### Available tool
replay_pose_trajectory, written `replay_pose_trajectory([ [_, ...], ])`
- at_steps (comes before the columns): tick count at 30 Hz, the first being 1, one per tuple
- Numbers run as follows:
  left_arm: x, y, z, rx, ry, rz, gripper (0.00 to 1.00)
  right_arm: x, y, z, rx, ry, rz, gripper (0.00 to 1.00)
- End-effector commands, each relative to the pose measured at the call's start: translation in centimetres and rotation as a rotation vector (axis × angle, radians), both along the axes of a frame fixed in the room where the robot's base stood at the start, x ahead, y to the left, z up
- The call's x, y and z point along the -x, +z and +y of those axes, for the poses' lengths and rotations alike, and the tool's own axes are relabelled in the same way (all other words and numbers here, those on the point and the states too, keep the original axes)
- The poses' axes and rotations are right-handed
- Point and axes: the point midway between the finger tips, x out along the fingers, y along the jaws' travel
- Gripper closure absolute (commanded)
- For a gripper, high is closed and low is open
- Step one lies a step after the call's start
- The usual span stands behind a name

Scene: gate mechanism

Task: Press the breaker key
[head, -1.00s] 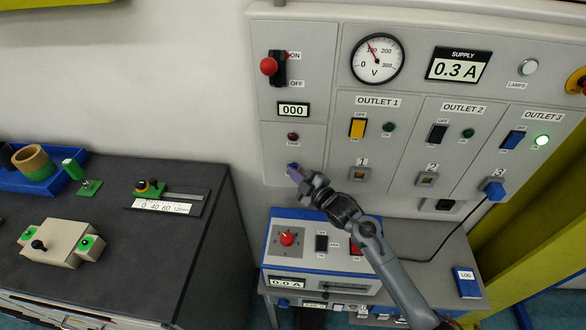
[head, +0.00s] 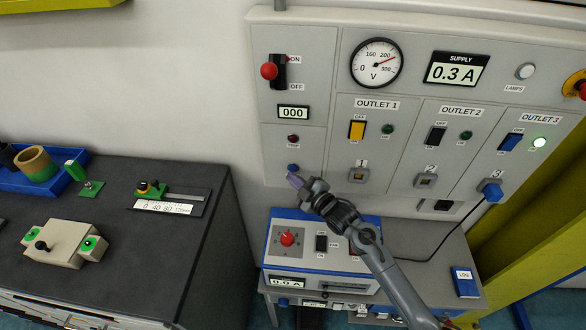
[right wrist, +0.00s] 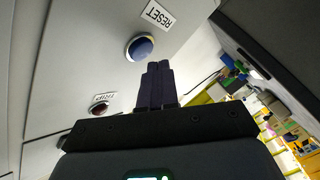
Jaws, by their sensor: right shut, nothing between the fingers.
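No label reading "breaker key" can be made out. A round blue button (head: 293,167) sits low on the left section of the grey wall panel; in the right wrist view the blue button (right wrist: 139,46) has a RESET label beside it. My right gripper (head: 293,180) is shut and empty, its tips just below the button in the head view. In the right wrist view the shut fingers (right wrist: 157,85) point toward the panel, with the button beyond and slightly left of their tips. Contact is not visible there. My left gripper is not in view.
Above the button are a dark red TRIP lamp (head: 293,139), a 000 display (head: 293,112) and a red-knobbed ON/OFF lever (head: 271,70). The voltmeter (head: 377,62) reads about 250. A blue-topped unit (head: 322,228) stands below the arm. A dark bench (head: 150,240) is at left.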

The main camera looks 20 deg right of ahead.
Motion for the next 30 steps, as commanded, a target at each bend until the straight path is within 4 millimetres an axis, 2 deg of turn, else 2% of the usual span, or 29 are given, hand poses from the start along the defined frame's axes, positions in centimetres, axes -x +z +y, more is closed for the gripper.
replay_pose_trajectory([
  [8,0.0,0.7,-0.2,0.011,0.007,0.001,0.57,0.6,0.2,0.3,-0.001,0.001,0.001,1.0],
  [21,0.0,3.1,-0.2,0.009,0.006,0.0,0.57,4.0,0.1,2.1,0.001,0.001,0.002,1.0],
  [30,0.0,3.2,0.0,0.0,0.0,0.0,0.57,4.4,0.0,2.3,0.0,0.0,0.0,1.0],
])
